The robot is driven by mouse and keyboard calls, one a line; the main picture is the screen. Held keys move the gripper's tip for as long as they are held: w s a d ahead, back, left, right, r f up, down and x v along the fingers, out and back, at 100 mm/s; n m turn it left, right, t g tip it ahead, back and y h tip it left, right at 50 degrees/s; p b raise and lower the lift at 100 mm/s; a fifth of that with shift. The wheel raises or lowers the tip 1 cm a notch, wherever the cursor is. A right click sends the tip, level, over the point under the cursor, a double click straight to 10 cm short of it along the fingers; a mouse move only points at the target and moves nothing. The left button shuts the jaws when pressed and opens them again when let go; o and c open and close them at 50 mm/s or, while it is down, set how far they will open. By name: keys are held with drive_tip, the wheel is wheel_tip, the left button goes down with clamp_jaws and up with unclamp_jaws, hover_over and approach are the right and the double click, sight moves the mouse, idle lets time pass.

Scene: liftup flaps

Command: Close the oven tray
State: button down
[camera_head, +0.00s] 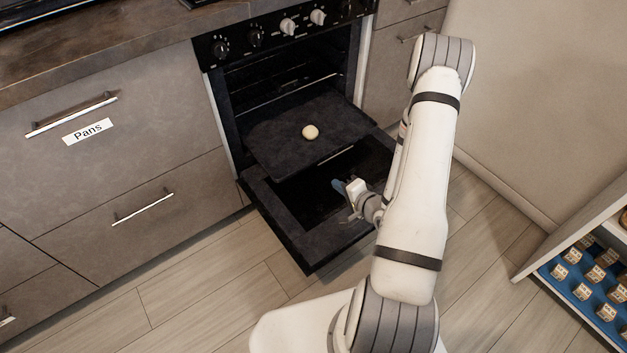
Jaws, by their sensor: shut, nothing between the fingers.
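The oven tray (290,152) is a dark flat rack pulled partly out of the oven. A small round cream-coloured bun (310,132) lies on it. The oven door (316,243) is folded down flat, below the tray. My gripper (341,187) is shut and empty, in front of the tray's front edge and above the open door. Its fingers look apart from the tray, though the exact gap cannot be told. My arm covers the right part of the door.
The oven (283,80) has several knobs along its top panel. Closed drawers, one labelled Pans (87,131), stand at the left. A shelf unit (570,240) with several small jars stands at the lower right. The wooden floor (190,290) in front is clear.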

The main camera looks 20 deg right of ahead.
wheel_tip(320, 180, down, 2)
drive_tip(key=m, duration=0.1)
drive_tip(key=t+b, duration=0.1)
drive_tip(key=b, duration=0.4)
approach(306, 166)
drive_tip(key=x, duration=0.6)
drive_tip(key=shift+s+d+f, duration=0.1)
drive_tip(key=shift+d+f, duration=0.05)
drive_tip(key=shift+f, duration=0.1)
drive_tip(key=shift+w+r, duration=0.1)
drive_tip(key=shift+w, duration=0.3)
drive_tip(key=shift+w, duration=0.1)
